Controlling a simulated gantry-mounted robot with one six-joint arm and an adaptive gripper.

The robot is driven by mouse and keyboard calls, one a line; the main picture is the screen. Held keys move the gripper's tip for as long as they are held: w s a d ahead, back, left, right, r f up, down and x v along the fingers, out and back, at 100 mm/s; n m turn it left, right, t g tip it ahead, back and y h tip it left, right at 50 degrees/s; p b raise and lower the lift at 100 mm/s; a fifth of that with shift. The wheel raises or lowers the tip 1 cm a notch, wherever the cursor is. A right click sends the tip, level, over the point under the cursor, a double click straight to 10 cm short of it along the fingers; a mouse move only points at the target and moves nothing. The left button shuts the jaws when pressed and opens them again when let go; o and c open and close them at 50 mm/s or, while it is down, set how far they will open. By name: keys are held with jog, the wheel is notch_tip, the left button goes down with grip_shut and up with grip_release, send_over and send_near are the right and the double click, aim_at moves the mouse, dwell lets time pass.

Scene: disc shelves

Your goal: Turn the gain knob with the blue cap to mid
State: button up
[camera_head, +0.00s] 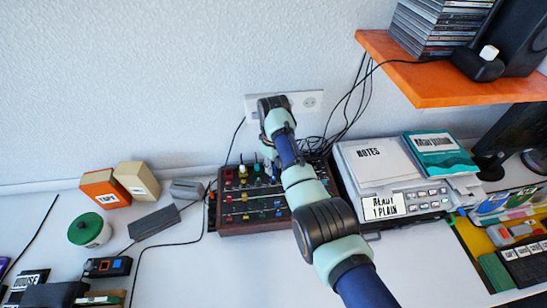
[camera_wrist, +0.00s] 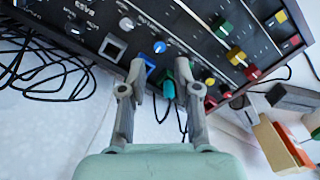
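The mixer (camera_head: 252,229) is a dark panel in a wooden case on the desk against the wall. In the wrist view, a small round knob with a blue cap (camera_wrist: 160,47) sits on the panel, between and just beyond my fingertips. My gripper (camera_wrist: 160,66) has its two grey fingers spread apart, with a visible gap around the knob's line and nothing clamped. Its fingertips are near the panel's edge; whether they touch it I cannot tell. The knob's pointer is too small to read. In the head view my arm hides the gripper's fingers and that part of the mixer.
Grey-capped knobs (camera_wrist: 126,24) and coloured slider caps (camera_wrist: 235,56) stand close by on the panel. Blue and teal plugs (camera_wrist: 169,88) with cables lie between my fingers. A notes-covered device (camera_head: 380,165) stands right of the mixer; boxes (camera_head: 105,188) stand left. An orange shelf (camera_head: 440,87) overhangs the right.

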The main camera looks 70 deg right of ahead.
aim_at(273, 178)
notch_tip(273, 178, up, 5)
jog(key=shift+r, duration=0.15)
dwell(0.6)
